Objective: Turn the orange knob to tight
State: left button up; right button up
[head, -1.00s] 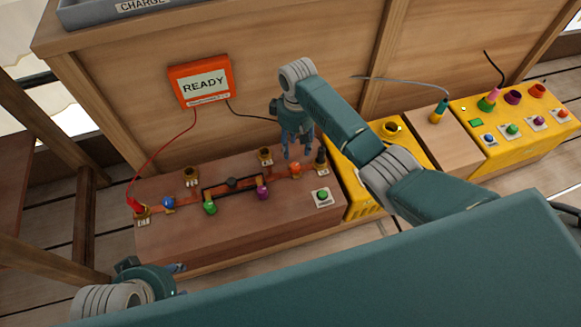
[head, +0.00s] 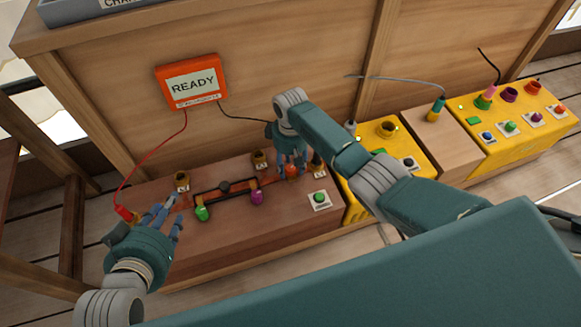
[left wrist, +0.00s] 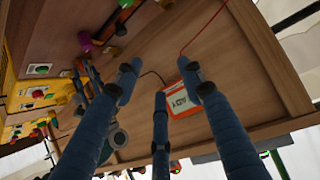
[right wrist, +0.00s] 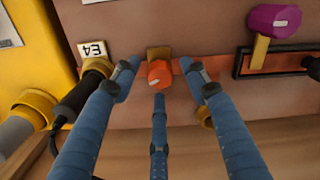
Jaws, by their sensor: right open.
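The orange knob (head: 292,171) sits near the right end of the brown wooden box (head: 250,230). In the right wrist view the orange knob (right wrist: 159,74) lies between and just ahead of my fingertips, and I see no finger closed on it. My right gripper (head: 291,160) is open over the knob, and its fingers are spread in the right wrist view (right wrist: 160,80). My left gripper (head: 166,212) is over the left end of the box, and it hides the blue knob there. Its fingers are spread and empty in the left wrist view (left wrist: 160,80).
Beside the orange knob stand a black plug (head: 317,160) and the E4 label (right wrist: 94,49). A green knob (head: 202,213), a purple knob (head: 256,197) and a green button (head: 319,197) are on the box. An orange READY display (head: 193,84) hangs behind. A red plug (head: 124,212) is far left.

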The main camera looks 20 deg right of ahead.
jog(key=shift+f, duration=0.25)
pick_arm(q)
jog(key=shift+w+d+r+t, duration=0.25)
jog(key=shift+w+r+t, duration=0.15)
jog(key=shift+w+r, duration=0.2)
pick_arm(e)
jog(key=shift+c, duration=0.5)
